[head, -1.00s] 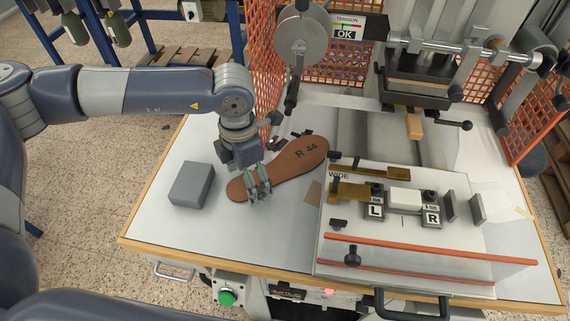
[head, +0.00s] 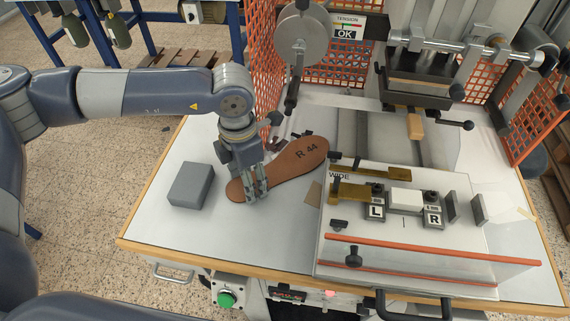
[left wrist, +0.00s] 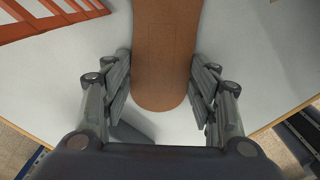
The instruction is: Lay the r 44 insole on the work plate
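The brown insole marked R 44 (head: 302,158) lies flat on the white table, left of the work plate. In the left wrist view the insole's heel end (left wrist: 164,70) lies between the two fingers with a gap on each side. My left gripper (head: 256,192) is over that end, pointing down, and also shows in the left wrist view (left wrist: 163,95). It is open and not touching the insole's sides. The work plate (head: 345,245) carries blocks marked L (head: 375,211) and R (head: 432,217). My right gripper is not in view.
A grey block (head: 191,185) stands left of the insole. The stamping press (head: 415,85) stands behind the work plate, with an orange mesh guard (head: 345,65) around it. Small dark pieces lie behind the insole. The table's front left is clear.

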